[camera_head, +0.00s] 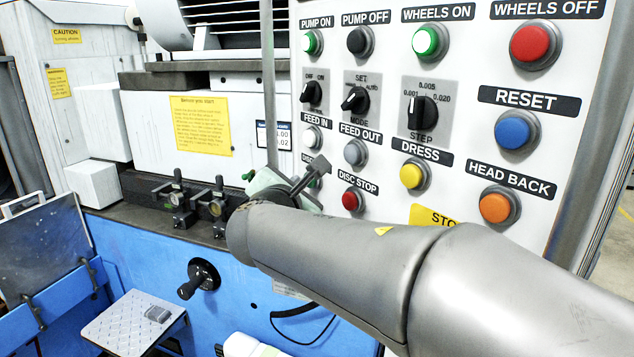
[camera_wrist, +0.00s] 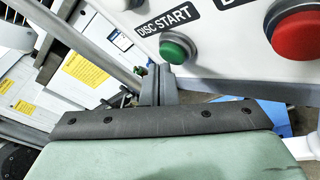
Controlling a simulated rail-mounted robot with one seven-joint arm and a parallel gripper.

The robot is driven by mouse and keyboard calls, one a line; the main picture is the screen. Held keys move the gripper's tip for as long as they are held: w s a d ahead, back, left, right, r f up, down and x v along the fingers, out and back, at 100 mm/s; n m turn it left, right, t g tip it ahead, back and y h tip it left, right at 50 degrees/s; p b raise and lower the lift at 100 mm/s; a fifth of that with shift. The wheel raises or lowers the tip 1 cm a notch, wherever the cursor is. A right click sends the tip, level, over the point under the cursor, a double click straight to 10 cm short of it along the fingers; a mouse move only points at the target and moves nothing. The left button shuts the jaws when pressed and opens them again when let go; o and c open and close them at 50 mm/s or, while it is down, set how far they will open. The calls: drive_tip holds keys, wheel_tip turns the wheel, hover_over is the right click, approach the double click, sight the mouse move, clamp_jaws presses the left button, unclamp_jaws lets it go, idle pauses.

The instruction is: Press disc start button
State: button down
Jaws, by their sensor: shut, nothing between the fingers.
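The green disc start button (camera_wrist: 177,48) sits in a grey collar under its DISC START label in the wrist view. In the head view the button is hidden behind my gripper, and only part of its label (camera_head: 309,159) shows. My gripper (camera_wrist: 161,72) is shut and empty. In the wrist view its fingertips are just below and slightly left of the button. I cannot tell whether they touch it. In the head view my gripper (camera_head: 318,172) is in front of the panel's lower left part.
The red disc stop button (camera_head: 352,200) is close on the right. The white feed in button (camera_head: 310,139) is just above. The control panel (camera_head: 390,200) carries several other buttons and knobs. A vertical grey bar (camera_head: 268,80) stands left of the panel.

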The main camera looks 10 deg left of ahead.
drive_tip(key=shift+w+d, duration=0.4)
idle(1.0)
drive_tip(key=shift+a, duration=0.1)
drive_tip(key=shift+s+a+b, duration=0.35)
drive_tip(key=shift+s+a, duration=0.2)
drive_tip(key=shift+s, duration=0.1)
drive_tip(key=shift+s+a, duration=0.1)
drive_tip(key=s+a, duration=0.3)
drive_tip(key=shift+s+a, duration=0.2)
idle(0.7)
